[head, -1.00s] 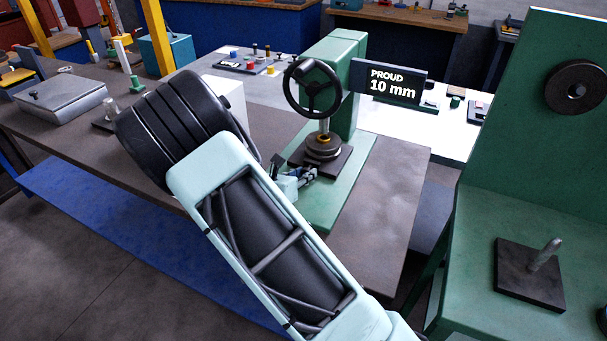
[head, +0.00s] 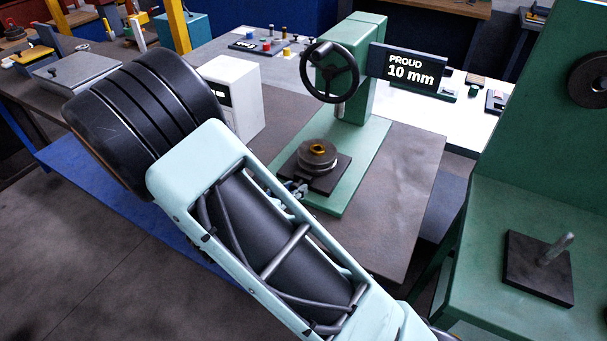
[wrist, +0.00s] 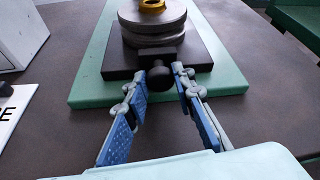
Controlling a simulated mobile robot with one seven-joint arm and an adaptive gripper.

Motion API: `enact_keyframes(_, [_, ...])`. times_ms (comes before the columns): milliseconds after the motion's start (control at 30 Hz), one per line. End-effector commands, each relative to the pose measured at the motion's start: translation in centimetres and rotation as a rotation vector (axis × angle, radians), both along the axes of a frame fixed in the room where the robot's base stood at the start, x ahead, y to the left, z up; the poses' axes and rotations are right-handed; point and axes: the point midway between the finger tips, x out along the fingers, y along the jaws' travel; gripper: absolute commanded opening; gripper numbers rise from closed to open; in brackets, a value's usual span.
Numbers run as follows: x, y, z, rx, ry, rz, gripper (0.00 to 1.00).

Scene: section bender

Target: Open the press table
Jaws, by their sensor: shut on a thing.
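The press (head: 352,80) is a green machine with a black handwheel (head: 331,72) and a short metal ram (head: 341,108). Its press table (head: 329,184) is a dark square plate on the green base (head: 365,160). It bears grey discs (head: 317,155) with a gold ring on top. The plate sits forward of the ram, with bare green base behind it. In the wrist view a black knob (wrist: 159,75) sticks out from the plate's front (wrist: 115,62). My gripper (wrist: 160,84) is shut on this knob, a finger on each side. In the head view my arm partly hides the gripper (head: 299,190).
A sign (head: 408,72) by the press reads "PROUD 10 mm". A white box (head: 235,95) stands left of the press on the grey bench (head: 400,215). A green machine (head: 515,215) with a pegged dark plate stands at right. Bare bench lies right of the base.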

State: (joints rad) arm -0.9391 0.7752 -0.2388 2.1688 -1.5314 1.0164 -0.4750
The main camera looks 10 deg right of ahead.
Motion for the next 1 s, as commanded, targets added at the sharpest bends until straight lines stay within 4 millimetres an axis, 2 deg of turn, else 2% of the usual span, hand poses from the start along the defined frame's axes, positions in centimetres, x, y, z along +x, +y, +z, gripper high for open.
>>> enact_keyframes(200, [-1.7, 1.2, 0.1, 0.000, -0.001, 0.000, 0.00])
enact_keyframes(567, [-1.9, 1.4, 0.0, 0.000, -0.002, -0.001, 0.00])
enact_keyframes(600, [-1.9, 1.4, 0.0, 0.000, -0.002, -0.001, 0.24])
enact_keyframes(733, [-1.9, 1.4, 0.0, 0.000, -0.002, -0.001, 0.39])
enact_keyframes(767, [-1.9, 1.4, 0.0, 0.000, -0.002, -0.001, 0.41])
enact_keyframes(1000, [-1.9, 1.4, 0.0, 0.000, -0.001, -0.001, 0.41])
